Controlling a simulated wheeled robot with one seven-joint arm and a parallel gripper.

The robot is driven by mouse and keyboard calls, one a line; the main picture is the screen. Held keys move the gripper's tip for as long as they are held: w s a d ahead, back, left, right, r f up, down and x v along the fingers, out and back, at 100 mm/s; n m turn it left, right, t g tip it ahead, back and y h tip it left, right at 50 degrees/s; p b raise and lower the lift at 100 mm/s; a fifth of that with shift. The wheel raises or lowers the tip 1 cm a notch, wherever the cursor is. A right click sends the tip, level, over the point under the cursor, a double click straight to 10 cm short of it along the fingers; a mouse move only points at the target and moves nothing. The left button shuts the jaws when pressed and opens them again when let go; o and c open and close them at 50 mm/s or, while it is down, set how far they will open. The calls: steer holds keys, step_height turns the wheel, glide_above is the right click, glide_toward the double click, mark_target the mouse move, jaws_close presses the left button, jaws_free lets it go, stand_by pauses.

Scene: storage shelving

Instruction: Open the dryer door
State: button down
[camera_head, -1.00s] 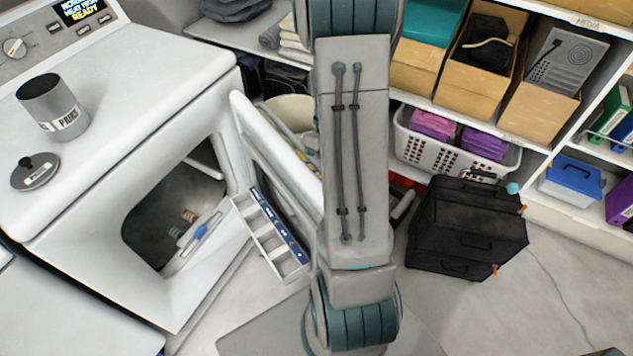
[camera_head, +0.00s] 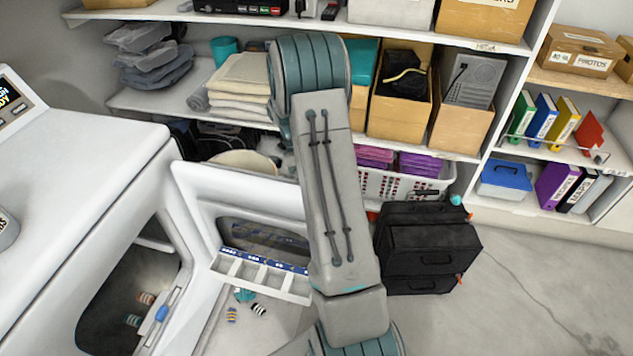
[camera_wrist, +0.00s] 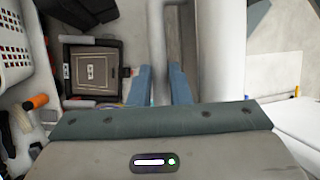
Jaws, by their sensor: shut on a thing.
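The white dryer (camera_head: 75,180) stands at the left of the head view, with its dark drum opening (camera_head: 110,310) exposed. Its door (camera_head: 235,185) stands wide open, out to the right of the opening, with a window in its inner face. My arm covers the door's outer edge and hides my gripper in the head view. In the wrist view my gripper (camera_wrist: 160,80) has its two blue fingers closed around a thin pale upright part of the door (camera_wrist: 158,45).
A white compartment tray (camera_head: 265,278) shows low in front of the door. Striped socks (camera_head: 257,309) lie below it. A black drawer case (camera_head: 430,250) stands right of my arm, near a laundry basket (camera_head: 400,184). Shelves line the back. Floor at right is clear.

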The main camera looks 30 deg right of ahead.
steer(key=shift+a, duration=0.1)
steer(key=c, duration=1.3)
jaws_free()
steer(key=shift+w, duration=0.15)
steer(key=shift+c, duration=0.2)
steer(key=shift+r, duration=0.15)
steer(key=v, duration=1.3)
steer(key=shift+r, duration=0.25)
steer(key=shift+w+a, duration=0.1)
